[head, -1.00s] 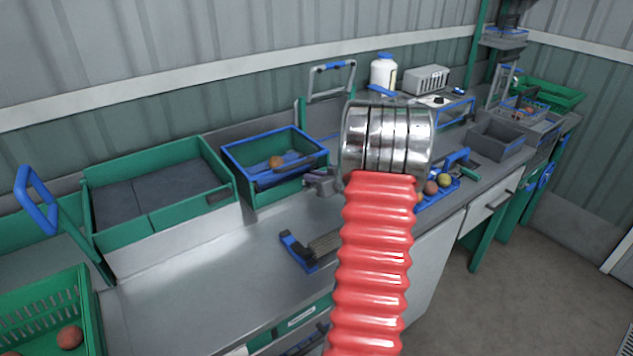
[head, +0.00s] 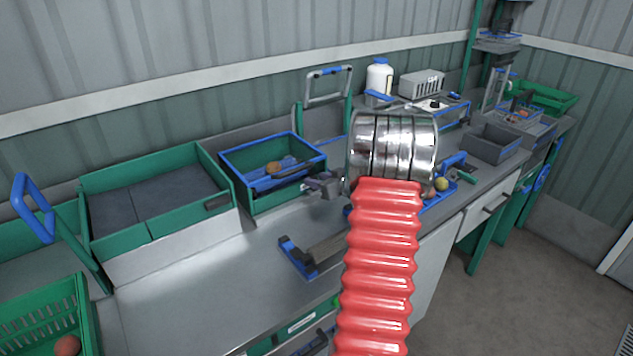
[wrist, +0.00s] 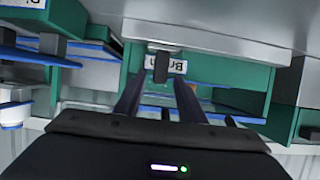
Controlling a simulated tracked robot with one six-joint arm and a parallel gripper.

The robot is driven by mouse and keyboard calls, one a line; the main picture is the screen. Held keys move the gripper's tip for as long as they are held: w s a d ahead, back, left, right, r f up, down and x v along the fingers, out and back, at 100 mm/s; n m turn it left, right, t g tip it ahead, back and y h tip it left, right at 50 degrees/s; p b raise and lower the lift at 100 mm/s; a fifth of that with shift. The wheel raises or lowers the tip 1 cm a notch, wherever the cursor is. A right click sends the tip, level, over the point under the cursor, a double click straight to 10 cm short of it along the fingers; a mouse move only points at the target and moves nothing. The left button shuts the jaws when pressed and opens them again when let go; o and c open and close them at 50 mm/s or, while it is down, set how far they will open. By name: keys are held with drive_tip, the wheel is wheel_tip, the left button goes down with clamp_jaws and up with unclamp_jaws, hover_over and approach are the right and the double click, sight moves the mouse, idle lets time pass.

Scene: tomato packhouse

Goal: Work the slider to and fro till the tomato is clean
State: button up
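A blue slider piece with a dark bar (head: 276,184) lies across the box in front of the tomato. My gripper (head: 324,187) is just off the box's right end. In the wrist view its two dark fingers (wrist: 158,92) are spread apart, with nothing visibly held. A dark knob (wrist: 161,68) shows in the gap near the fingertips, in front of a partly hidden white label (wrist: 187,66); I cannot tell whether they touch it.
A green two-part tray (head: 188,229) stands left of the box. A blue-ended grey tool (head: 296,259) lies on the bench in front. A green crate (head: 84,315) holds a tomato at lower left. A white bottle (head: 380,77) and a grey bin (head: 505,154) stand to the right.

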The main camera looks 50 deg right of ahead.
drive_tip(key=shift+s, duration=0.1)
drive_tip(key=shift+s+a+r, duration=0.1)
drive_tip(key=shift+s+r, duration=0.15)
drive_tip(key=shift+s, duration=0.25)
drive_tip(key=v, duration=1.2)
drive_tip(key=shift+s+a, duration=0.15)
drive_tip(key=shift+s, duration=0.1)
drive_tip(key=shift+w+r, duration=0.1)
